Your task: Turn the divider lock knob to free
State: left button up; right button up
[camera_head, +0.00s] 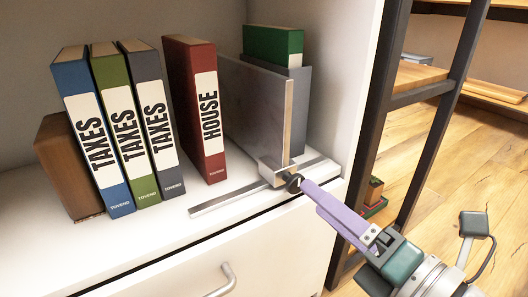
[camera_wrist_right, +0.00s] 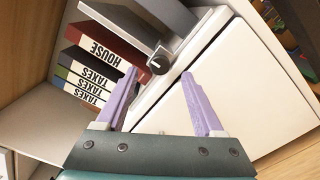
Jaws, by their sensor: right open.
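The divider lock knob (camera_head: 293,183) is small, round and black, on the front of the metal block at the divider's foot. It also shows in the wrist view (camera_wrist_right: 158,63) with a pale mark on its face; I cannot read which setting the mark points to. The grey divider (camera_head: 252,108) stands upright on the shelf. My right gripper (camera_head: 306,188) has purple fingers, close in front of the knob. In the wrist view the fingers (camera_wrist_right: 159,75) are apart and empty, with the knob seen between and just beyond their tips. My left gripper is not in view.
A metal rail (camera_head: 232,199) runs along the shelf's front edge. Blue, green and grey TAXES binders and a red HOUSE binder (camera_head: 197,112) stand left of the divider. A green book (camera_head: 272,44) is behind it. A drawer handle (camera_head: 224,282) sits below, a dark rack (camera_head: 422,95) at right.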

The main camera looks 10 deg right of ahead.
jog(key=p+v, duration=0.1)
jog(key=v, duration=0.5)
